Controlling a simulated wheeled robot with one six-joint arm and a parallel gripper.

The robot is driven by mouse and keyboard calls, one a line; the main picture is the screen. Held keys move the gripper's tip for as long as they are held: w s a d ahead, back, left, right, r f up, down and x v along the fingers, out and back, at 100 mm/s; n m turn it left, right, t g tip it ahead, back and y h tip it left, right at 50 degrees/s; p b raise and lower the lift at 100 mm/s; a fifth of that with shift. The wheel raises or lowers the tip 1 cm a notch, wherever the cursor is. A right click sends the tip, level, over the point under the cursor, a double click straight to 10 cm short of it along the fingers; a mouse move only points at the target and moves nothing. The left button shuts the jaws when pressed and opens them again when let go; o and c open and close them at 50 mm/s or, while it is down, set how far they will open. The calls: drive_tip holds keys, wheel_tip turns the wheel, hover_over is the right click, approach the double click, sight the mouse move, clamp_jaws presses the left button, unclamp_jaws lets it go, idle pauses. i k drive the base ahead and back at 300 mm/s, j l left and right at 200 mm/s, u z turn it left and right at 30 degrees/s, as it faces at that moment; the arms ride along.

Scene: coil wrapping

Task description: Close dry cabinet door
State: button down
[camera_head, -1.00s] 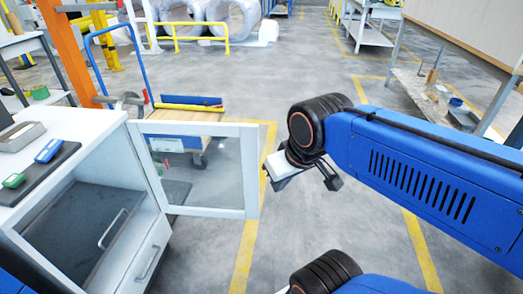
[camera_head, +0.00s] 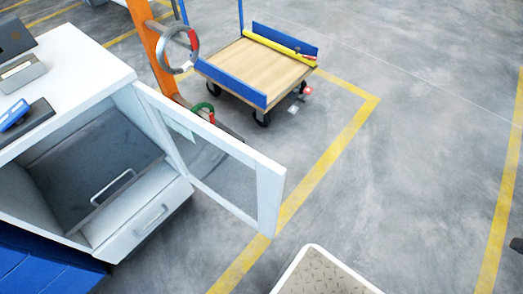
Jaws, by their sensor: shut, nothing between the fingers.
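The dry cabinet (camera_head: 75,60) is the white cabinet at the left. Its white-framed glass door (camera_head: 272,195) stands wide open, swung out to the right from the hinge side of the cabinet. The dark inside and a shelf (camera_head: 90,165) with a bar handle show through the opening. A closed drawer front (camera_head: 150,220) with a handle is below. My gripper cannot be made out. Only small dark parts show at the right edge, too cut off to identify, well away from the door.
A flat cart (camera_head: 255,68) with blue sides stands behind the door, near an orange post (camera_head: 157,50). A blue-handled tool and grey bin (camera_head: 22,72) sit on the cabinet top. A tread-plate tray (camera_head: 325,275) shows at the bottom. Floor right of the door is clear.

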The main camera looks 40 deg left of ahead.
sight(270, 175)
drive_tip(key=i+l+u, duration=0.1)
drive_tip(key=i+u, duration=0.2)
drive_tip(key=i, duration=0.15)
drive_tip(key=i+l+u, duration=0.15)
drive_tip(key=i+u, duration=0.35)
drive_tip(key=u, duration=0.25)
drive_tip(key=i+l+u, duration=0.2)
drive_tip(key=u, duration=0.25)
drive_tip(key=i+l+u, duration=0.15)
drive_tip(key=u, duration=0.3)
drive_tip(key=i+l+u, duration=0.1)
drive_tip(key=l+u, duration=0.2)
drive_tip(key=u, duration=0.15)
drive_tip(key=i+l+u, duration=0.1)
drive_tip(key=l+u, duration=0.15)
drive_tip(key=u, duration=0.2)
drive_tip(key=i+l+u, duration=0.1)
drive_tip(key=l+u, duration=0.15)
drive_tip(key=u, duration=0.2)
drive_tip(key=l+u, duration=0.3)
drive_tip(key=u, duration=0.15)
drive_tip(key=l+u, duration=0.25)
drive_tip(key=u, duration=0.2)
drive_tip(key=k+l+u, duration=0.3)
drive_tip(key=k+j, duration=0.2)
drive_tip(key=k+j+u, duration=0.15)
drive_tip(key=j, duration=0.25)
drive_tip(key=k+j, duration=0.25)
drive_tip(key=j+u, duration=0.05)
drive_tip(key=j, duration=0.05)
